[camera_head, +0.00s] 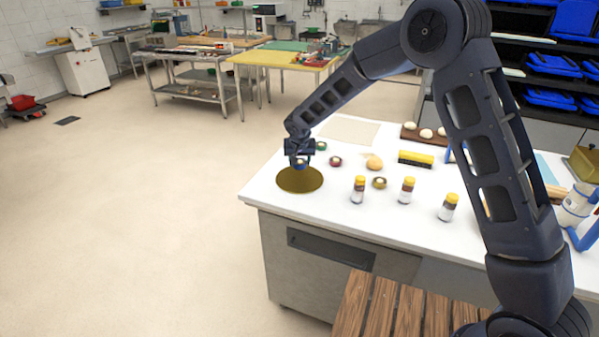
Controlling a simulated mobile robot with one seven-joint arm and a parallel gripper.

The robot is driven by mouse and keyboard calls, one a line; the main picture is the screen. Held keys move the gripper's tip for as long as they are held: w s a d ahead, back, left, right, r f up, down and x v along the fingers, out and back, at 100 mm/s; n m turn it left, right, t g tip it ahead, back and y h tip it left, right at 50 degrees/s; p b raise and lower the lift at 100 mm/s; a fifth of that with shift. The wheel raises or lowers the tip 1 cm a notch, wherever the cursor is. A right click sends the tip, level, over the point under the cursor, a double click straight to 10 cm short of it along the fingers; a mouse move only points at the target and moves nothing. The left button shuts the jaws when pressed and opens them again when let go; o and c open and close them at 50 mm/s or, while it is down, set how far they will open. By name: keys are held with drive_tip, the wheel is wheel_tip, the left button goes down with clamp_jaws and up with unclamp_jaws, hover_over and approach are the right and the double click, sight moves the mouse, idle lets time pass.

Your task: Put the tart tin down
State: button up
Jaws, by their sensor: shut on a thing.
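My gripper (299,160) is shut on a small tart tin (300,165) that looks blue with a pale filling. The fingers partly hide it, and its fine detail is too small to tell. The tin is at the back edge of a round golden board (299,183) in the picture; I cannot tell whether it touches the board or hangs above it. The board lies flat near the left corner of the white worktop (420,221). Similar small tins stand nearby: a green one (321,146), a dark red one (336,161) and an olive one (379,183).
An orange-brown bun (374,163) and a yellow-and-black block (416,158) lie to the right. Yellow-capped jars (358,190) stand along the front. A brown board (411,136) with pale dough balls is behind. A beige mat (349,130) lies at the back.

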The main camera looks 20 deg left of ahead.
sight(299, 168)
drive_tip(key=shift+f, duration=2.45)
drive_tip(key=shift+f, duration=0.2)
drive_tip(key=o, duration=1)
drive_tip(key=shift+r, duration=0.1)
drive_tip(key=v, duration=1.2)
drive_tip(key=shift+r, duration=0.1)
